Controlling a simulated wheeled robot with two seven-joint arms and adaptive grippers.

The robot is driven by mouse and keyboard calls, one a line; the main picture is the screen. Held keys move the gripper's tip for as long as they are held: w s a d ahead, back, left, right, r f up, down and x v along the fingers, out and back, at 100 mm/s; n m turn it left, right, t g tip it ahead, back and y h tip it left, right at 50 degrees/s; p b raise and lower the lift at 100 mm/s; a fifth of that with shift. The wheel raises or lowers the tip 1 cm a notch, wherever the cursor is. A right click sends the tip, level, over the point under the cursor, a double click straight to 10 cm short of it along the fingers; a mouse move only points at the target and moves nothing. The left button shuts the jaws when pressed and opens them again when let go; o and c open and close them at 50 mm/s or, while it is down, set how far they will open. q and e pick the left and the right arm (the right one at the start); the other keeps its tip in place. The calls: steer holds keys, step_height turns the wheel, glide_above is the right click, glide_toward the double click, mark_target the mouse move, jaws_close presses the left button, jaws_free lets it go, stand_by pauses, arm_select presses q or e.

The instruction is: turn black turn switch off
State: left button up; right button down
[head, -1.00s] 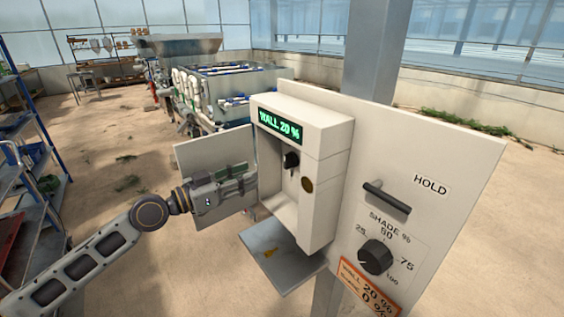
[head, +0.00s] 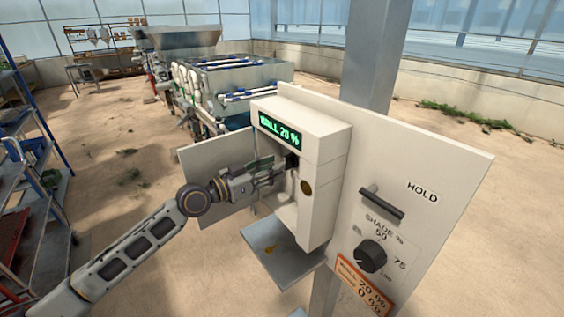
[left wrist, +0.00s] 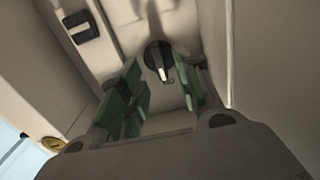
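The black turn switch (head: 292,161) sits on the back wall inside the open white control box (head: 326,150), under a green display reading "WALL 20 %". In the left wrist view the switch (left wrist: 157,57) is a round black knob with a pale pointer bar. My left gripper (head: 279,168) reaches into the box from the left, close to the switch. In the left wrist view its green-padded fingers (left wrist: 160,84) are apart, with the switch showing between and just beyond their tips. Contact cannot be told. My right gripper is not in view.
The box door (head: 217,150) stands open at left, and a grey flap (head: 285,262) hangs below. The panel at right carries a dark handle (head: 382,203) and a black shade dial (head: 371,256). A blue shelf rack (head: 40,170) stands far left.

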mark_target(289, 162)
arm_select(q)
steer(key=shift+p+x, duration=0.55)
steer(key=shift+x, duration=1.3)
steer(key=shift+c, duration=0.4)
jaws_close()
